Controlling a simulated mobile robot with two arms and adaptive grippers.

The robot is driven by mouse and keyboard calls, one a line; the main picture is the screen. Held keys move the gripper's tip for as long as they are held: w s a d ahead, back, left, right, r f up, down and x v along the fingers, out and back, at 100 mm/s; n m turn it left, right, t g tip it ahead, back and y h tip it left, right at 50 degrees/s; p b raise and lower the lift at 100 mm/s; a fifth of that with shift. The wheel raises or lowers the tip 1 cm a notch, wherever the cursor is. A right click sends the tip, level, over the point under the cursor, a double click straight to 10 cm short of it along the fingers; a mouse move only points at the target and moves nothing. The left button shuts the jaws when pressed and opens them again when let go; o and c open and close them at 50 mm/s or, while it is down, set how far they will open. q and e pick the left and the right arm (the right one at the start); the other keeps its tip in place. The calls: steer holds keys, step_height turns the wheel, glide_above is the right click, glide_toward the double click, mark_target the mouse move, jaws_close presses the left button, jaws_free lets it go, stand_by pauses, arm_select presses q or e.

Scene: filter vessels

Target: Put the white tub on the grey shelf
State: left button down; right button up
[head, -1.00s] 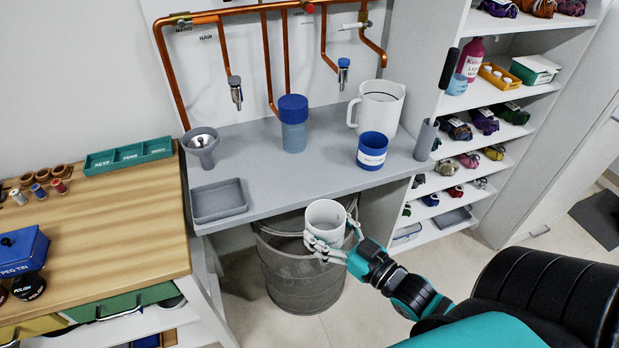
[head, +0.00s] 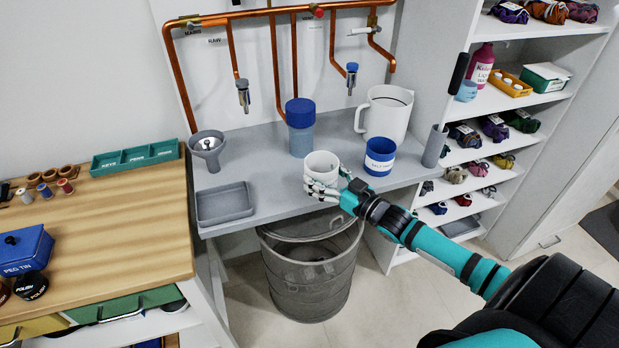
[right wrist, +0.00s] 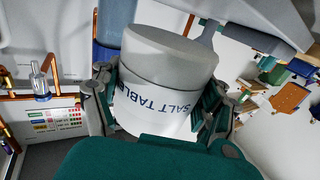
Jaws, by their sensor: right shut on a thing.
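The white tub (head: 320,167) is in my right gripper (head: 322,186), whose fingers are shut around its sides. In the head view it is upright at the front edge of the grey shelf (head: 265,185). I cannot tell whether its base touches the shelf. In the right wrist view the tub (right wrist: 160,85) fills the middle between the fingers (right wrist: 160,108), with a dark "SALT TABLE..." label partly cut off by the gripper. My left gripper is not in view.
On the shelf stand a grey funnel vessel (head: 207,148), a grey tray (head: 224,204), a blue-lidded vessel (head: 300,128), a white jug (head: 386,115) and a blue tub (head: 379,158). Copper pipes (head: 276,70) rise behind. A grey bin (head: 310,275) stands below. Bare shelf lies left of the white tub.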

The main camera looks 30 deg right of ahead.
steer(key=x, duration=0.4)
steer(key=shift+w+a+f, duration=0.1)
steer(key=shift+a+f, duration=0.05)
steer(key=shift+a, duration=0.1)
steer(key=shift+w+a+f, duration=0.1)
steer(key=shift+w+f, duration=0.05)
steer(key=shift+f+p, duration=0.35)
steer(key=shift+f, duration=1.35)
steer(key=o, duration=1.2)
steer(key=shift+f, duration=0.1)
